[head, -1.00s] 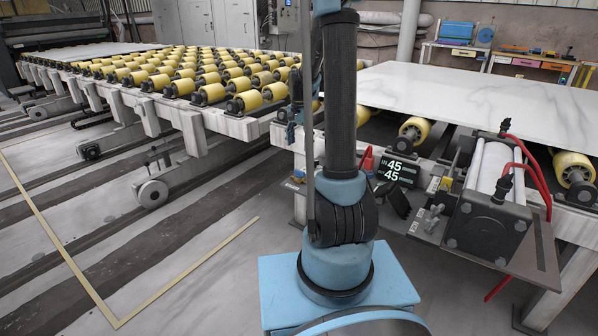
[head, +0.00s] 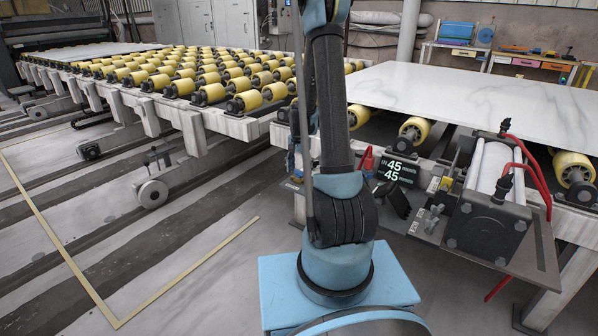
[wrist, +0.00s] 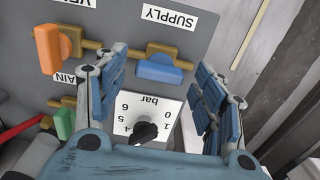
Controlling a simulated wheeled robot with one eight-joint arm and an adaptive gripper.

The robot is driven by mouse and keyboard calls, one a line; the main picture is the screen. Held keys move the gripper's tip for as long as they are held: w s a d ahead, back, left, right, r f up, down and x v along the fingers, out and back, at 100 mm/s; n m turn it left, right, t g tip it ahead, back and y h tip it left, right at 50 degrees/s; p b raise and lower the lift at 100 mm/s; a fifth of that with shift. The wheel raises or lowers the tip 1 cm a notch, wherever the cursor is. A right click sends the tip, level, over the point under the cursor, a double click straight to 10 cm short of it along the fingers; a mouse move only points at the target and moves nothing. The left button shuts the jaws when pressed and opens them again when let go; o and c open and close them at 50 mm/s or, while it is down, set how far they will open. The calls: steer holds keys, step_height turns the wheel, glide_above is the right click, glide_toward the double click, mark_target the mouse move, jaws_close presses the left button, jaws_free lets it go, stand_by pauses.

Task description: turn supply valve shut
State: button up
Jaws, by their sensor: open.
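In the wrist view the blue handle (wrist: 158,68) sits on a brass-coloured pipe fitting beside the SUPPLY label (wrist: 168,17), on a grey panel (wrist: 228,20). My gripper (wrist: 162,62) is open, with one finger on each side of the blue handle in the picture. I see no clear contact, and cannot tell the height of the fingers above the panel. In the head view my arm hides most of the gripper area, and the supply valve cannot be made out there.
An orange handle (wrist: 47,50) and a green handle (wrist: 65,123) sit left of my gripper. A black knob (wrist: 145,130) on a white bar dial (wrist: 170,115) lies between the fingers, nearer the palm. A stone slab (head: 460,95) rests on rollers at right.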

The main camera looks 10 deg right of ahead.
steer(key=shift+f, duration=0.2)
steer(key=c, duration=1.1)
steer(key=shift+o, duration=0.2)
